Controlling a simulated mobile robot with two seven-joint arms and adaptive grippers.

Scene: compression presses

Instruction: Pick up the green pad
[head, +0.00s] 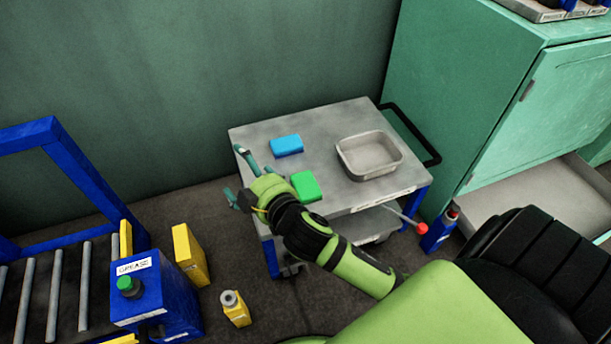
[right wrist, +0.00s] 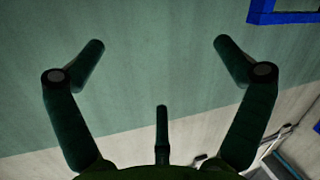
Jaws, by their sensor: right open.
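The green pad (head: 306,187) lies flat on the top of the grey cart (head: 330,118), near its front edge, in the head view. My right gripper (head: 239,178) is at the cart's left edge, to the left of the green pad and apart from it. Its fingers are spread and point left, away from the pad. In the right wrist view the open fingers (right wrist: 160,45) hold nothing, and the wall and floor show beyond them. The green pad does not show in that view. My left gripper is not in view.
A blue pad (head: 287,146) lies behind the green one. A metal tray (head: 354,171) stands on the cart's right side. A green cabinet (head: 465,85) stands at right. A blue grease box (head: 150,300), yellow containers and a roller conveyor (head: 54,290) are at left.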

